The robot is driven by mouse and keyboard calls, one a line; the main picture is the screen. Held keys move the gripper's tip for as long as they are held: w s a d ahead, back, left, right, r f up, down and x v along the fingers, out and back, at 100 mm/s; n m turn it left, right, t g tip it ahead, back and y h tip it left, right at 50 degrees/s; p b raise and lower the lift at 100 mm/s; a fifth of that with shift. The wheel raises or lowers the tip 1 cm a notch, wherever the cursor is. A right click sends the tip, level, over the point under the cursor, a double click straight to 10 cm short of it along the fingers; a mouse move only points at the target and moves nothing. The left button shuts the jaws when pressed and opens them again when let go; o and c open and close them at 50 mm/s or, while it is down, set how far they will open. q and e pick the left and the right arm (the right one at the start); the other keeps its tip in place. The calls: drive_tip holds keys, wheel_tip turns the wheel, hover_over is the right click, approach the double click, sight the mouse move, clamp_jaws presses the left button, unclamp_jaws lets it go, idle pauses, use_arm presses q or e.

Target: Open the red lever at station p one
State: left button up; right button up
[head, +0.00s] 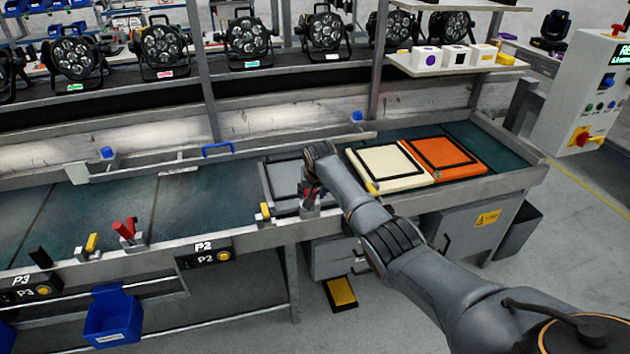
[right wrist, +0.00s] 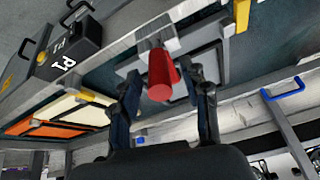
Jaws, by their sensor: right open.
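The red lever (right wrist: 160,75) at station P1 sits on the rail, between the two fingers of my right gripper (right wrist: 164,82). The fingers stand apart on either side of it; I cannot tell whether either touches it. The P1 label (right wrist: 68,62) shows on a black box to its left in the right wrist view. In the head view my right gripper (head: 311,194) is at the front rail, and my arm hides the P1 label. A bit of the red lever (head: 308,188) shows there. My left gripper is not in view.
A yellow lever (head: 265,210) stands left of my gripper. Another red lever (head: 125,229) is near the P2 box (head: 204,252). A cream panel (head: 385,166) and an orange panel (head: 446,155) lie on the bench. A blue bin (head: 112,316) hangs in front.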

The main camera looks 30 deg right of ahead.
drive_tip(key=v, duration=1)
drive_tip(key=shift+f, duration=0.1)
drive_tip(key=s+a+f+n+g, duration=0.1)
drive_tip(key=s+f, duration=0.2)
drive_tip(key=f, duration=0.7)
drive_tip(key=s+a+f+n, duration=0.1)
drive_tip(key=s+f, duration=0.3)
drive_tip(key=f, duration=0.6)
drive_tip(key=s+a+f+n+g, duration=0.1)
drive_tip(key=s+a+f, duration=0.1)
drive_tip(key=s+f, duration=0.7)
drive_tip(key=s+a+f+n, duration=0.1)
drive_tip(key=s+a+f, duration=0.1)
drive_tip(key=s+f, duration=0.7)
drive_tip(key=s+a+f+n, duration=0.1)
drive_tip(key=s+f, duration=0.4)
drive_tip(key=s, duration=0.7)
drive_tip(key=s+a+f+n+g+y, duration=0.1)
drive_tip(key=s+a+f, duration=0.3)
drive_tip(key=s, duration=0.8)
drive_tip(key=s+a+f+n+g, duration=0.1)
drive_tip(key=s+a+f, duration=0.1)
drive_tip(key=s+f, duration=0.5)
drive_tip(key=s, duration=0.5)
drive_tip(key=shift+a+f+n+y, duration=0.2)
drive_tip(key=shift+f+n+y, duration=0.1)
drive_tip(key=shift+f, duration=0.05)
drive_tip(key=shift+c, duration=0.2)
